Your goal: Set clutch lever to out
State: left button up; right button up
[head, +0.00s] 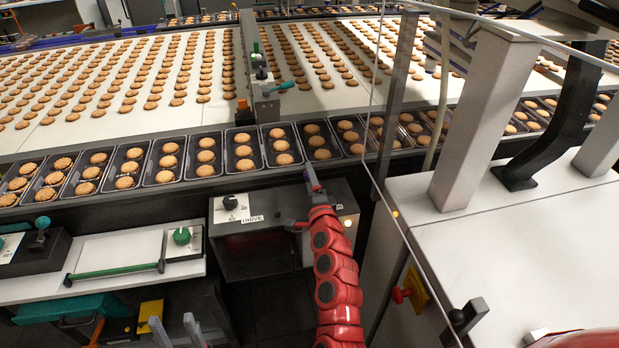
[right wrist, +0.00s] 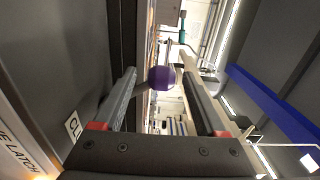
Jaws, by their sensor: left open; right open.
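A lever with a round purple knob (right wrist: 160,78) shows in the right wrist view, its stalk running to the dark panel on the left. A partly cut-off label beginning "CL" (right wrist: 73,127) is on that panel, beside the lever. My right gripper (right wrist: 157,88) is open, with one finger on each side of the knob in the picture; I cannot tell whether either touches it. In the head view my right gripper (head: 312,178) is over the grey drive box (head: 270,262), and the purple knob is not visible. My left gripper (head: 175,330) is open and empty at the bottom left.
A black rotary knob (head: 230,202) marked "DRIVE" sits on the box. Behind runs a row of biscuit trays (head: 205,170) below the biscuit belt (head: 120,75). A green-handled panel (head: 115,265) is left. A clear guard and white cabinet (head: 500,260) stand right.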

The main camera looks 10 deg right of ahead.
jog(key=s+b, duration=0.2)
jog(key=s, duration=1.3)
jog(key=shift+s+d+f, duration=0.15)
jog(key=shift+s+d, duration=0.15)
jog(key=shift+d, duration=0.05)
